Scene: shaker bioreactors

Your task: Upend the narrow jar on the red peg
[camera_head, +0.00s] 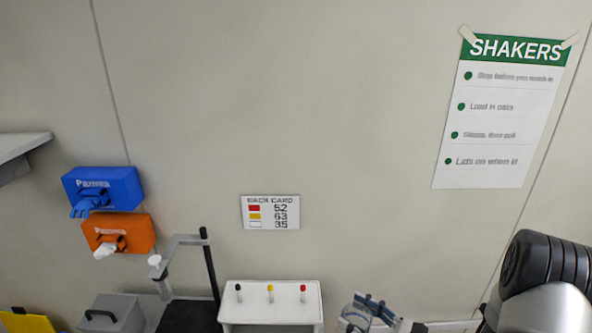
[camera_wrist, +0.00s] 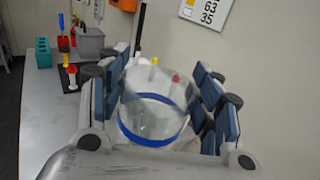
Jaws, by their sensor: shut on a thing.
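My gripper (camera_head: 372,307) is shut on a clear jar (camera_head: 354,318) with a blue band, right of the white peg rack (camera_head: 272,312). In the wrist view the jar (camera_wrist: 155,112) sits between the two blue-padded fingers of my gripper (camera_wrist: 163,82), its blue band nearest the camera. The red peg (camera_head: 303,290) stands at the right end of the rack, apart from the jar. The jar's lower part is cut off in the head view.
A yellow-topped peg (camera_head: 270,290) and a dark-looking peg (camera_head: 238,290) stand left of the red one. A grey stand with a black post (camera_head: 210,262) rises left of the rack. A rack card (camera_head: 270,212) hangs on the wall, with glove boxes (camera_head: 103,188) farther left.

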